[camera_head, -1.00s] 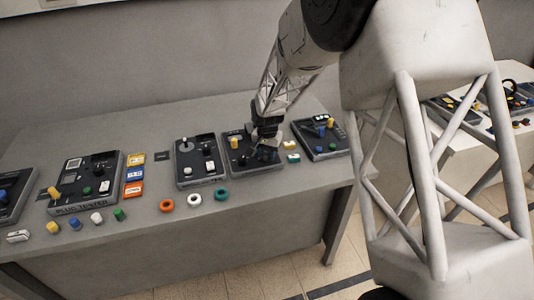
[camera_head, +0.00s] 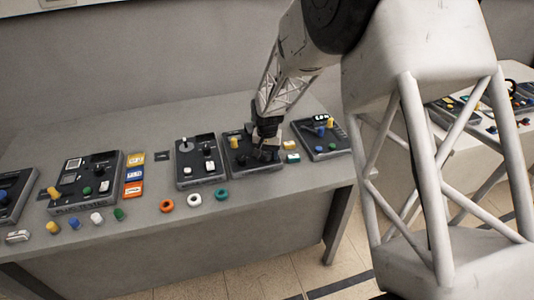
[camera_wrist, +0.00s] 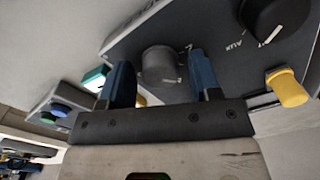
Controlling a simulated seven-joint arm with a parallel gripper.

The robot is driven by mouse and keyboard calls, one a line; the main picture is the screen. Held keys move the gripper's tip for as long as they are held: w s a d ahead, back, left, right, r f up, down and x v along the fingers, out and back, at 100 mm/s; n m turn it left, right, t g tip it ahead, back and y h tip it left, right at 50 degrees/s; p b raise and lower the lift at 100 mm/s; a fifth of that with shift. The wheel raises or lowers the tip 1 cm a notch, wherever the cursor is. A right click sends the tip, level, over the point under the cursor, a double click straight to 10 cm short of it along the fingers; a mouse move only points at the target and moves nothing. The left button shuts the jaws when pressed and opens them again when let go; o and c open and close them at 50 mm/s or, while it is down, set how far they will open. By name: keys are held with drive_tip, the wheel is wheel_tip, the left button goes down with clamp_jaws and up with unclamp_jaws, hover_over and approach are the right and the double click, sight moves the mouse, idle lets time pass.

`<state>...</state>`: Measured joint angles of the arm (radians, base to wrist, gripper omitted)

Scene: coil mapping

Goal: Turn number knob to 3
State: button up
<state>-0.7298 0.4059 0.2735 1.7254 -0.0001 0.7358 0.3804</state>
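A dark grey round knob (camera_wrist: 161,64) with a small white mark on its side stands on a dark panel (camera_wrist: 225,72) in the wrist view. My gripper (camera_wrist: 159,70) has its two blue fingers apart, one on each side of this knob, with gaps showing. A larger black knob (camera_wrist: 276,18) with a white pointer and the word "Aux" sits at upper right. I cannot read a number scale. In the head view my gripper (camera_head: 265,150) is low over the control panel (camera_head: 240,167), hiding the knob there.
A yellow peg (camera_wrist: 287,88) stands right of my fingers; it also shows in the head view (camera_head: 234,142). Panels with a lever (camera_head: 186,145) and a blue knob (camera_head: 320,131) flank this one. Orange, white and teal rings (camera_head: 221,194) lie on the table in front.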

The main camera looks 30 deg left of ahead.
sight(269, 154)
idle(0.3)
drive_tip(key=shift+r, duration=3.9)
drive_tip(key=shift+d+r, duration=0.25)
drive_tip(key=shift+d, duration=0.15)
drive_tip(key=s+d+r+m, duration=0.1)
drive_tip(key=s+d+r, duration=0.1)
drive_tip(key=d+r, duration=0.65)
drive_tip(key=s+d+r+t, duration=0.1)
drive_tip(key=s+d+r, duration=0.2)
drive_tip(key=d, duration=1)
drive_tip(key=s+d+r+m, duration=0.1)
drive_tip(key=s+d+r, duration=0.1)
drive_tip(key=d+r, duration=0.65)
drive_tip(key=s+d+m+t, duration=0.1)
drive_tip(key=s+d+m, duration=0.1)
drive_tip(key=s+d, duration=2.3)
drive_tip(key=shift+s+d+f+t, duration=0.2)
drive_tip(key=shift+s+d+t, duration=0.1)
drive_tip(key=shift+s, duration=0.25)
